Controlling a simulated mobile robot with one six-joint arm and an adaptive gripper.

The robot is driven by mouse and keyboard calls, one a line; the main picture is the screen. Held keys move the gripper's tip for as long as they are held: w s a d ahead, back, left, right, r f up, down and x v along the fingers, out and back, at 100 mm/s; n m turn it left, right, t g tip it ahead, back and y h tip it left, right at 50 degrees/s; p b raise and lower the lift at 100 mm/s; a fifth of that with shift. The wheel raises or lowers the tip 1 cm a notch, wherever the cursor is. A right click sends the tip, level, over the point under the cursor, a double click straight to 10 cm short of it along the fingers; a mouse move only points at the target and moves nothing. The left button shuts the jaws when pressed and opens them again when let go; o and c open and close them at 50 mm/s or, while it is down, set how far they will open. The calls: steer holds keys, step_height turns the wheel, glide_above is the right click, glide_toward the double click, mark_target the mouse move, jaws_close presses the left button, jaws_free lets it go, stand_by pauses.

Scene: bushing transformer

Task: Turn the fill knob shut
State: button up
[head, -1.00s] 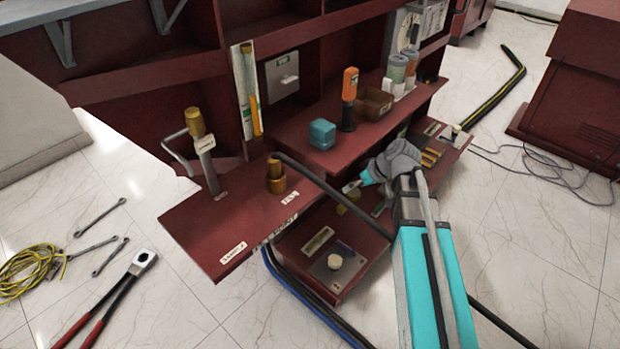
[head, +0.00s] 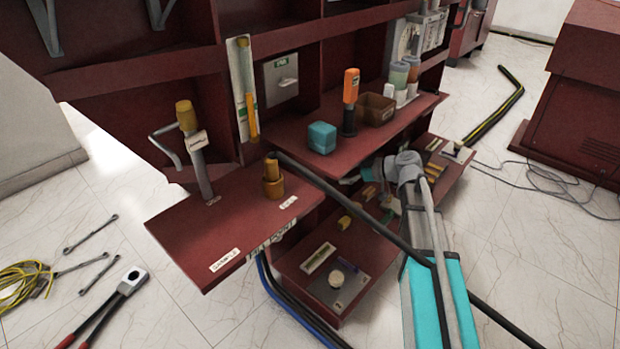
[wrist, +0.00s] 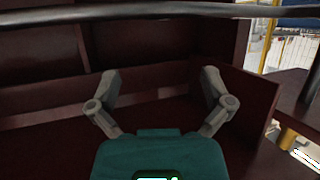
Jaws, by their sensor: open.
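A brass fill fitting (head: 274,182), with a ribbed knob-like body, stands on the dark red shelf beside a label that appears to read FILL. A black hose runs from its top to the lower right. A second valve with a yellow-brown top (head: 186,115) and a bent grey lever stands to its left. My gripper (wrist: 160,88) is open and empty in the wrist view, facing dark red panels; no brass fitting shows between its fingers. In the head view my arm reaches in low on the right, well apart from the fill fitting, its gripper partly hidden by the hose.
The black hose (head: 390,235) crosses in front of my arm; it also spans the top of the wrist view (wrist: 150,12). A teal block (head: 321,138), an orange-topped tool (head: 350,100) and a brown box (head: 375,109) sit on the upper shelf. Tools lie on the floor at left.

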mark_target(307, 176)
steer(key=shift+a+f, duration=0.1)
steer(key=shift+a, duration=0.05)
steer(key=b+x, duration=0.4)
steer(key=x, duration=0.7)
steer(key=shift+w+a+f+b, duration=0.15)
steer(key=shift+a+f+b, duration=0.1)
steer(key=shift+b, duration=0.1)
steer(key=shift+b+x, duration=0.3)
steer(key=shift+x, duration=0.6)
